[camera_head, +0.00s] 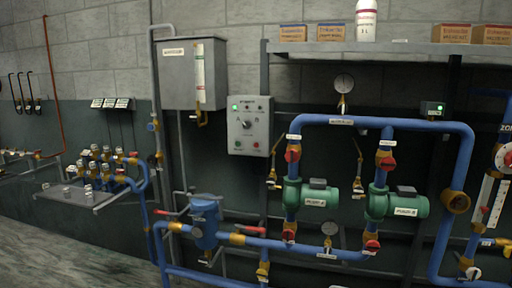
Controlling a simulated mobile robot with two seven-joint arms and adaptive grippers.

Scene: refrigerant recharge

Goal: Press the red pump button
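A light grey control box (249,125) hangs on the wall near the middle of the head view. A small red button (256,145) sits at its lower right, and a green button (238,144) at its lower left. A dark round knob (246,125) is between them and higher up. A lit green lamp (236,107) shows at the box's top left. Two green pumps, one on the left (313,196) and one on the right (401,205), sit on blue pipes below and to the right of the box. Neither of my grippers is in view.
A blue strainer-like vessel (205,221) and pipes with red valve handles stand below the box. A grey tank (190,73) hangs to its left. A shelf (380,47) with boxes and a white bottle is above right. Floor (60,255) shows at lower left.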

